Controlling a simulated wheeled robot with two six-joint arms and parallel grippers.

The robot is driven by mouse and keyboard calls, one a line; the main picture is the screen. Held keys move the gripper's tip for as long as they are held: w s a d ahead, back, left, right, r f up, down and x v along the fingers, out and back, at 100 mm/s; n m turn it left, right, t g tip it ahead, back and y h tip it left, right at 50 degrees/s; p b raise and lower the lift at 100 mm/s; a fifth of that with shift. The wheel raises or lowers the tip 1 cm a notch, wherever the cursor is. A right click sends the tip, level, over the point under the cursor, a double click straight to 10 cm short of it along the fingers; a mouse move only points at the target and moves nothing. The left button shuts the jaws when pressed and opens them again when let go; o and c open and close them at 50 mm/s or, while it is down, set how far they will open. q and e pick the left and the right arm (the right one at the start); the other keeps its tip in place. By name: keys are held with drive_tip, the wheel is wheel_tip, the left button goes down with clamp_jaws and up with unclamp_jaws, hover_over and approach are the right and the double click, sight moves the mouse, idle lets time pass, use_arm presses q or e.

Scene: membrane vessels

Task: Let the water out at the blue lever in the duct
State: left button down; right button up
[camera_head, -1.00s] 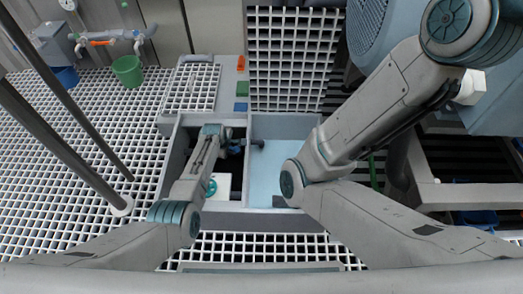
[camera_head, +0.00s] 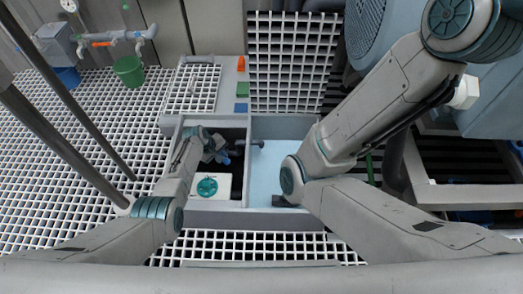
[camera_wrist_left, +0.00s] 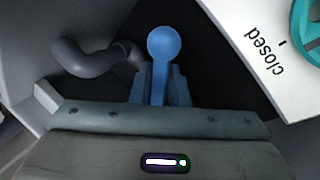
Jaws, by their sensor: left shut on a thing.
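The blue lever (camera_wrist_left: 164,45) has a round ball end and shows in the left wrist view. My left gripper (camera_wrist_left: 160,85) is shut on its stem, with the ball standing out beyond the fingertips. In the head view this gripper (camera_head: 219,154) is down inside the dark left compartment of the grey duct (camera_head: 215,218), where the arm and fingers largely hide the lever. A curved grey pipe (camera_wrist_left: 92,58) runs beside the lever. My right gripper is not in view.
A white panel (camera_wrist_left: 262,50) marked "closed" carries a teal handwheel (camera_head: 207,187) near the gripper. The duct's right compartment has a pale blue floor (camera_head: 268,165). A green bucket (camera_head: 129,70) stands at the far left on the grating.

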use_arm(q)
drive_tip(key=a+m, duration=0.1)
drive_tip(key=m, duration=0.1)
drive_tip(key=s+a+m+g+b, duration=0.1)
drive_tip(key=m, duration=0.1)
drive_tip(key=shift+s+f+g+h, duration=0.1)
drive_tip(key=shift+g+h, duration=0.2)
drive_tip(key=shift+a+f+m+g+b, duration=0.2)
drive_tip(key=shift+a+m+g+b, duration=0.35)
drive_tip(key=shift+m+b, duration=0.55)
drive_tip(key=shift+a+m, duration=0.35)
drive_tip(key=shift+m, duration=0.25)
drive_tip(key=shift+a+r+m+g, duration=0.2)
drive_tip(key=shift+m+g, duration=0.05)
drive_tip(key=shift+m, duration=0.15)
drive_tip(key=c, duration=1.5)
unclamp_jaws()
drive_tip(key=shift+s, duration=0.1)
drive_tip(key=shift+o, duration=0.6)
